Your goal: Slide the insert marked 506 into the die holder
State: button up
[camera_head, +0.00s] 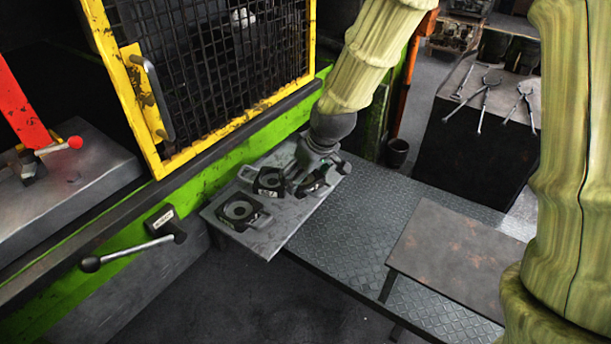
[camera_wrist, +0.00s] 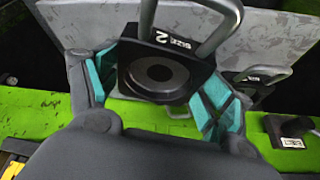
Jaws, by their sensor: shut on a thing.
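My gripper (camera_wrist: 160,85) has its teal fingers on either side of a dark square insert (camera_wrist: 158,98) with a round cavity and a looped bar handle. Its label looks like "SIZE 2"; I cannot read 506 on it. In the head view my gripper (camera_head: 312,178) is low over the far end of the grey shelf (camera_head: 262,241). It partly hides what it holds. I cannot tell whether the held insert touches the shelf. I cannot make out the die holder.
A yellow-framed mesh guard (camera_head: 215,70) stands above the green press edge beside the shelf. A lever with a black knob (camera_head: 91,264) sticks out at left. A bare rusty table (camera_head: 455,262) is at right, and tongs (camera_head: 486,95) lie on a bench behind.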

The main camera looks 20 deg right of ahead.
jog(key=w+m, duration=0.1)
jog(key=m+h, duration=0.1)
jog(key=m, duration=0.1)
jog(key=shift+w+r+t, duration=0.1)
jog(key=shift+w+t, duration=0.2)
jog(key=shift+w, duration=0.05)
jog(key=m, duration=0.1)
jog(key=w+m+h, duration=0.1)
jog(key=w+m, duration=0.1)
jog(key=m, duration=0.1)
jog(key=shift+a+r+h, duration=0.2)
jog(key=shift+a+h, duration=0.05)
jog(key=shift+h, duration=0.15)
jog(key=shift+w+m, duration=0.1)
jog(key=shift+m, duration=0.3)
